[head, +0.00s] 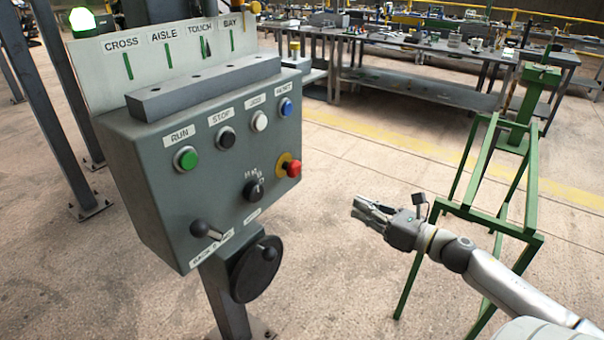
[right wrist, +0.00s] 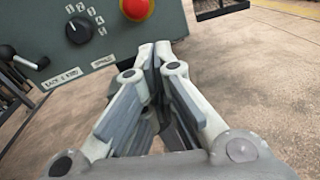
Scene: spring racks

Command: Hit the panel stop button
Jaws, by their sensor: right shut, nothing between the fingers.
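The grey-green control panel (head: 170,215) stands on a post at the left of the head view. Its black button (head: 226,137) sits under the label STOP (head: 220,117), between the green RUN button (head: 187,158) and a white button (head: 260,121). A red mushroom button (head: 293,168) on a yellow plate is lower right on the panel; it also shows at the top of the right wrist view (right wrist: 136,8). My right gripper (head: 356,208) is shut and empty, to the right of the panel and apart from it. My left gripper is not in view.
A rotary selector (head: 254,189), a lever (head: 203,229) and a black handwheel (head: 256,268) are on or below the panel's lower face. A green metal stand (head: 530,200) is behind my right arm. Workbenches (head: 420,85) stand at the back. Open floor lies between panel and stand.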

